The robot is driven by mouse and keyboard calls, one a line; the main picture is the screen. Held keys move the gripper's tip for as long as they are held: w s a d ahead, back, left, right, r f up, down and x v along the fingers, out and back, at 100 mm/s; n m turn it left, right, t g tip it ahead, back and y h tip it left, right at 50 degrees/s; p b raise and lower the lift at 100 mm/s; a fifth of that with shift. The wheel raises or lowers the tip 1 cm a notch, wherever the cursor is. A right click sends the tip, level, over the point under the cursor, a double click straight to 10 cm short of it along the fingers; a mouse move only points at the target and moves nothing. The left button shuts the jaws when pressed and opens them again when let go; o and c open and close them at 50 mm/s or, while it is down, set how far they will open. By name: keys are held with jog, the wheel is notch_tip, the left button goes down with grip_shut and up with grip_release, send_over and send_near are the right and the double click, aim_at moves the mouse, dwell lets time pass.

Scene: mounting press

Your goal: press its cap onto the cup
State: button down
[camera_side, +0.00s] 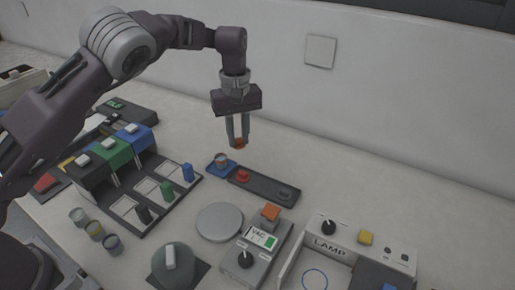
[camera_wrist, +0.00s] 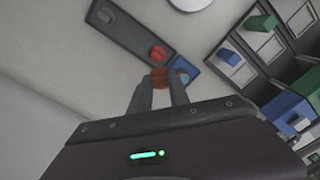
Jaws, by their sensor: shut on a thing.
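My gripper (camera_side: 238,143) is shut on a small orange-brown cap (camera_side: 239,144), which hangs between the fingertips above the bench. In the wrist view the cap (camera_wrist: 160,77) shows at the finger ends. The cup (camera_side: 221,159) stands on a blue base at the left end of a dark strip, below and a little left of the cap in the side view. In the wrist view the cup (camera_wrist: 183,76) is partly hidden behind the cap and finger. Cap and cup appear apart.
The dark strip (camera_side: 262,186) carries a red knob (camera_side: 243,176) and a grey knob (camera_side: 284,191). A round grey plate (camera_side: 220,222) and a VAC box (camera_side: 257,250) stand in front. Coloured dispensers (camera_side: 110,147) stand at left. The bench behind the strip is clear.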

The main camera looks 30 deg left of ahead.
jog(key=a+n, duration=0.6)
jog(key=n, duration=0.2)
jog(key=shift+s+a+f, duration=0.1)
jog(key=shift+a+f, duration=0.05)
jog(key=shift+f, duration=2.9)
jog(key=shift+f, duration=0.15)
jog(key=c, duration=1.2)
grip_release()
jog(key=shift+o, duration=0.6)
jog(key=o, duration=0.4)
